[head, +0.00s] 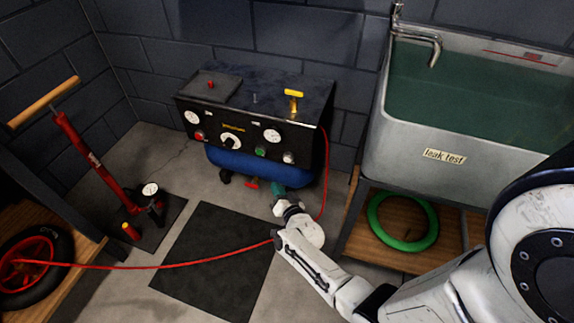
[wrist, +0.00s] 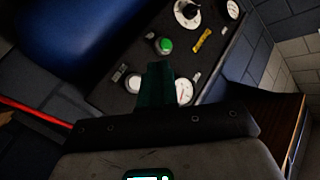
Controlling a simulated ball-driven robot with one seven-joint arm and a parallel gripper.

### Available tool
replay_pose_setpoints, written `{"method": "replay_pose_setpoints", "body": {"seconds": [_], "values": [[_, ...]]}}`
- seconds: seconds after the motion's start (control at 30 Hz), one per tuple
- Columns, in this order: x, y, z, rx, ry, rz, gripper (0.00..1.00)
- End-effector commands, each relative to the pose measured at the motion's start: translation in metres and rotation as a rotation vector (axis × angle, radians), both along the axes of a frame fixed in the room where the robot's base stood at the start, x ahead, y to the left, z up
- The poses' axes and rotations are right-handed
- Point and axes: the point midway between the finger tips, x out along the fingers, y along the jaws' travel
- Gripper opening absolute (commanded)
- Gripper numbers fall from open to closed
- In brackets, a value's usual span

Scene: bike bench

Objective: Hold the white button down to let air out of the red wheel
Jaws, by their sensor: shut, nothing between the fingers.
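The white button (head: 288,157) is at the lower right of the compressor's black front panel (head: 215,125). In the wrist view the white button (wrist: 133,83) shows just left of the fingers. My gripper (head: 278,188) is in front of and below the panel, its dark green fingers closed together and empty. In the wrist view the fingers (wrist: 157,72) point at the panel and partly cover it; I cannot tell whether they touch it. The red wheel (head: 40,247) lies on the wooden shelf at the far left, with a red hose (head: 150,267) running from it.
A green button (head: 260,152) and a gauge (head: 272,135) are close to the white button. The hose passes by my arm and rises at the compressor's right. A floor pump (head: 90,160) stands left. A sink (head: 410,130) stands right, above a green tyre (head: 375,222).

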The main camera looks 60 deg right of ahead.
Motion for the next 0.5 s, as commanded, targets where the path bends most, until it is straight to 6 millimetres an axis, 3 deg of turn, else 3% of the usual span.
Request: {"method": "replay_pose_setpoints", "body": {"seconds": [0.33,0.5], "values": [[0.000,-0.002,0.000,-0.001,0.000,0.001,0.00],[0.002,-0.015,-0.003,-0.002,-0.001,-0.001,0.00]]}}
